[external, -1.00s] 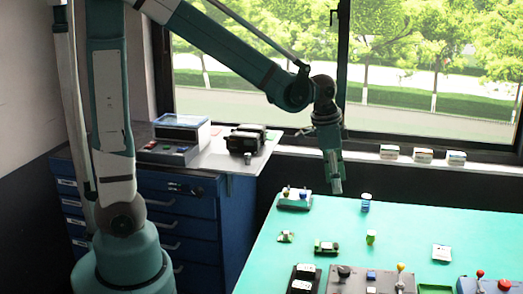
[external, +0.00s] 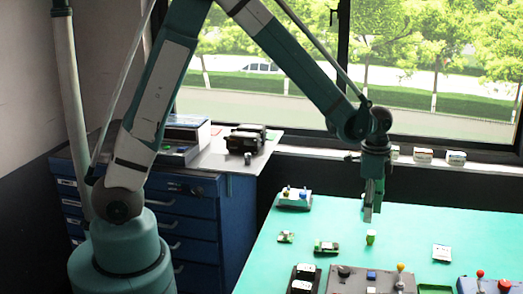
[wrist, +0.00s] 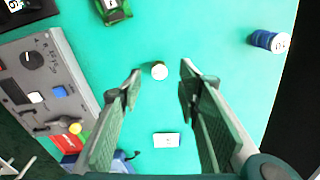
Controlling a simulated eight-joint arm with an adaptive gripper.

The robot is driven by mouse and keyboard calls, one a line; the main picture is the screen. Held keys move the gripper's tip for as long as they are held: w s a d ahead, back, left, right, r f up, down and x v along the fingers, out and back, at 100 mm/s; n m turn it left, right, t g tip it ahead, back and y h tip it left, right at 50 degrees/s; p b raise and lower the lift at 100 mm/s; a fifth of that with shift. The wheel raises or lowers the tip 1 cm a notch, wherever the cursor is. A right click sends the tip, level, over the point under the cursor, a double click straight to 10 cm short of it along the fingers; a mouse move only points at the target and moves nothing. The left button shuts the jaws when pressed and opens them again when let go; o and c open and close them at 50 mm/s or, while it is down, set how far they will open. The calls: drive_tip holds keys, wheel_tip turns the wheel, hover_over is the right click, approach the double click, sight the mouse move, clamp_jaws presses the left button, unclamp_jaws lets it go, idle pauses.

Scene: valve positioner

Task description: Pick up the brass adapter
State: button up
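A small yellow-green cylinder with a pale top, which I take for the brass adapter (external: 370,237), stands upright on the green table. Its colour does not clearly read as brass. In the wrist view the adapter (wrist: 159,71) appears between the two fingertips, with clear space on both sides. My gripper (external: 372,214) points down just above it, and the fingers do not visibly touch it. In the wrist view my gripper (wrist: 161,73) has its fingers wide apart, with nothing held.
A blue cylinder (wrist: 270,40) stands apart from the adapter. A white block (external: 441,253) lies to the right. A green module (external: 326,247) lies to the left. A grey control panel (external: 362,280) with a yellow-knobbed lever is in front. The table right around the adapter is clear.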

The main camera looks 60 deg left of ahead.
sight(372, 232)
drive_tip(key=shift+w+d+f+m, duration=0.15)
drive_tip(key=shift+w+d+f, duration=0.15)
drive_tip(key=shift+f, duration=0.25)
drive_tip(key=shift+w+d+f+m, duration=0.15)
drive_tip(key=shift+d+f, duration=0.15)
drive_tip(key=shift+f, duration=0.2)
drive_tip(key=shift+f, duration=1.3)
drive_tip(key=shift+f+b, duration=0.55)
drive_tip(key=shift+f, duration=2.05)
drive_tip(key=shift+c, duration=0.7)
drive_tip(key=c, duration=0.9)
